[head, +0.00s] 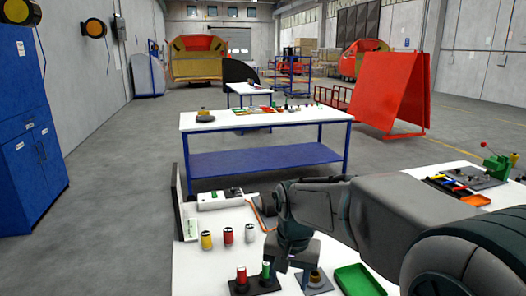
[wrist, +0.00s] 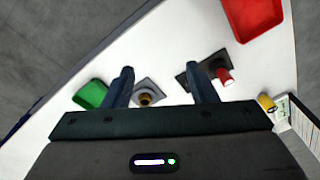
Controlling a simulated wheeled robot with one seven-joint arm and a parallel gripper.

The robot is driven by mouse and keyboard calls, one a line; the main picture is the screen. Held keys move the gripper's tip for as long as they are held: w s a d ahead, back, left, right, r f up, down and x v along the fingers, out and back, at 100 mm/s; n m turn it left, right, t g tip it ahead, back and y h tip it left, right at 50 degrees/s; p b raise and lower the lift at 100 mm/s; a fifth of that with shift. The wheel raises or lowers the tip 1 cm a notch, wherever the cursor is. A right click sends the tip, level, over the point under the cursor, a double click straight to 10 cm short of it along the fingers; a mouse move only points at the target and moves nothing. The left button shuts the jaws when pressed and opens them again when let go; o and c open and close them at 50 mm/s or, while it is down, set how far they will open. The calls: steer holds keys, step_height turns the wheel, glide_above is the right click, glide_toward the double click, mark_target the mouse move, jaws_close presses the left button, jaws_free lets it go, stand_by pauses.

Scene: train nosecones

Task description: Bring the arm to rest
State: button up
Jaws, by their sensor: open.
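My gripper (wrist: 160,82) is open and points down over the white table, with nothing between its fingers. In the head view my gripper (head: 304,268) hangs above the front table, at the end of my arm reaching in from the right. A small brass part on a square grey plate (wrist: 145,97) lies below, between the fingers in the wrist view and apparently apart from them. A red cylinder (head: 241,274) and a green cylinder (head: 266,270) stand on a dark base to the left; the red one also shows in the wrist view (wrist: 224,76).
A green tray (head: 359,280) lies right of the gripper. A red tray (wrist: 257,14) shows in the wrist view. Yellow (head: 207,240), red (head: 228,236) and white (head: 250,234) cans stand behind. A blue-framed table (head: 265,165) stands beyond, with open floor to its left.

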steer(key=s+d+n+t, duration=0.2)
steer(key=s+d, duration=0.7)
steer(key=s, duration=0.6)
steer(key=shift+f+n, duration=0.15)
steer(key=shift+n, duration=0.45)
